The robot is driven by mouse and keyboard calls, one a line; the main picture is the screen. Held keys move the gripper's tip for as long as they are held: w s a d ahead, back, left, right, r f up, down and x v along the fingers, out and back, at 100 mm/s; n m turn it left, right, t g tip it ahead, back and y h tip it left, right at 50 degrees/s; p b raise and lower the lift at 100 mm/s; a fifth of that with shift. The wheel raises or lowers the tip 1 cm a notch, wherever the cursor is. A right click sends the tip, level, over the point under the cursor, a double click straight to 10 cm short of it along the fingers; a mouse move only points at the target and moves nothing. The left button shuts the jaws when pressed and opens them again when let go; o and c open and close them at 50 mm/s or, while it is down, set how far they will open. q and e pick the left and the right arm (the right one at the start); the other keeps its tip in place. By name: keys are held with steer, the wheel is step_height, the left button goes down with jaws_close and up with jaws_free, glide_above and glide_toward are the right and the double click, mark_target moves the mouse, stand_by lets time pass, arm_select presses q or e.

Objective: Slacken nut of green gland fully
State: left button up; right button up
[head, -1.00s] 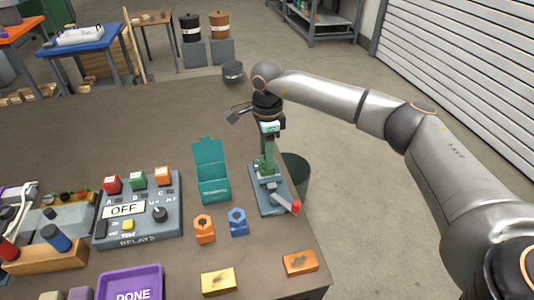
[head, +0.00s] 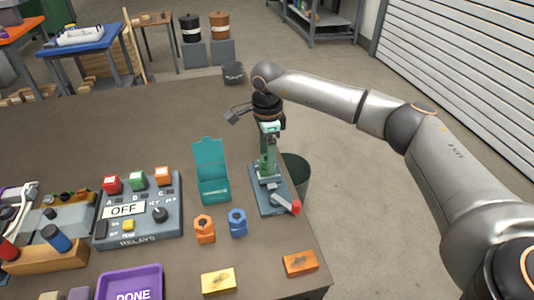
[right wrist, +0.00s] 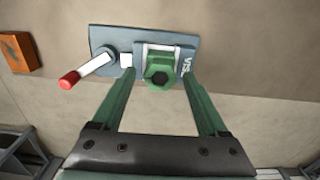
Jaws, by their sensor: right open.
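The green gland's hex nut (right wrist: 160,72) faces the right wrist camera, with a dark round opening in its middle. It sits in the jaws of a grey-blue vise (right wrist: 210,55) with a red-tipped handle. My right gripper (right wrist: 157,78) is open, its two green fingers on either side of the nut with visible gaps. In the head view my right gripper (head: 267,150) points down over the vise (head: 266,199) near the table's right edge; there the fingers hide most of the gland. My left gripper is not in view.
A teal open box (head: 212,185) stands left of the vise. Orange (head: 204,230) and blue (head: 238,222) glands stand in front of it. A relay panel reading OFF (head: 140,218) and a purple DONE tray (head: 131,284) lie further left. A dark bin (head: 298,174) stands beyond the table edge.

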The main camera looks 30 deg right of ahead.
step_height(320, 180, up, 12)
steer(key=shift+r, duration=0.25)
stand_by(0.6)
